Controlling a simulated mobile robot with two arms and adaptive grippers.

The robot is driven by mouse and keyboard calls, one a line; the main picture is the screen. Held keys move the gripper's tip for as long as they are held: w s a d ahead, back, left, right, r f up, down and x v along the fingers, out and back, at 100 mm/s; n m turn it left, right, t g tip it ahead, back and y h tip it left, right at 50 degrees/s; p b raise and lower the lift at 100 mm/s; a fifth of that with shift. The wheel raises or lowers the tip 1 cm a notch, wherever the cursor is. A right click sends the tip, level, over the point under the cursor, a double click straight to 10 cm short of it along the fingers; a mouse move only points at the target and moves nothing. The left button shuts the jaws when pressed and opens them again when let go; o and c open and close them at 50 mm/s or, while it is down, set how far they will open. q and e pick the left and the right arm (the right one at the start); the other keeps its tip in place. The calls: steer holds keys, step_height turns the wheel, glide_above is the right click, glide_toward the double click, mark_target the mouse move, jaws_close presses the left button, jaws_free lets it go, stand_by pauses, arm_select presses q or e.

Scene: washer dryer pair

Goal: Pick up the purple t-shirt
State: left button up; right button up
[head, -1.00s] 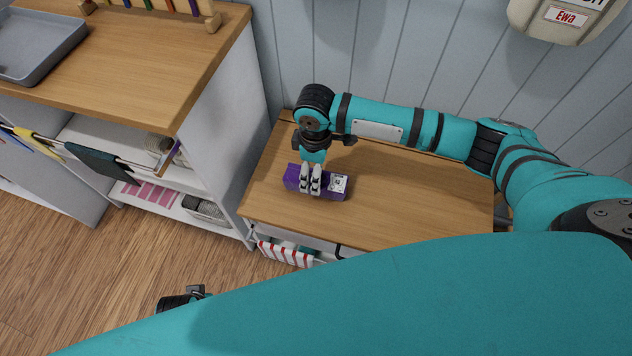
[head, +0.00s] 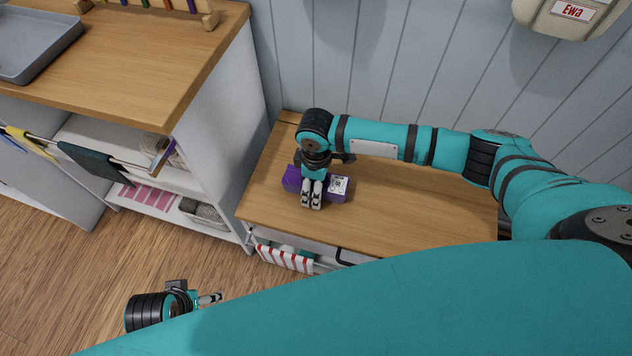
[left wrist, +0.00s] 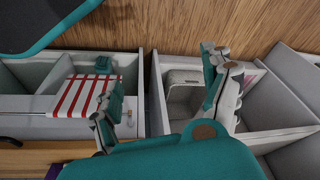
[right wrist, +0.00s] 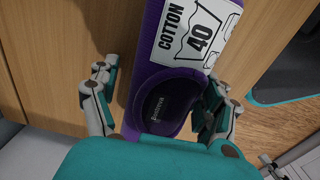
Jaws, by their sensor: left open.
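The purple t-shirt (head: 330,188) is a folded purple bundle with a white label on the low wooden top (head: 420,205). In the right wrist view the t-shirt (right wrist: 150,70) shows its label, reading "COTTON 40", and its dark rounded end. My right gripper (head: 312,198) points down over the near side of the bundle. In the right wrist view its fingers (right wrist: 155,95) are apart on either side of the shirt's near end, with bare wood between the left finger and the shirt. My left gripper (head: 210,299) is open and empty, low over the floor; its fingers show in the left wrist view (left wrist: 160,70).
A taller cabinet (head: 215,105) with a grey tray (head: 35,40) stands left. Hanging cloths and shelves are on its front. A red-and-white striped cloth (head: 285,258) hangs below the low top's front. A wall (head: 420,60) stands behind. The low top's right side is clear.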

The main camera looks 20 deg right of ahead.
steer(key=c, duration=1.3)
steer(key=shift+o, duration=0.2)
steer(key=shift+r, duration=0.1)
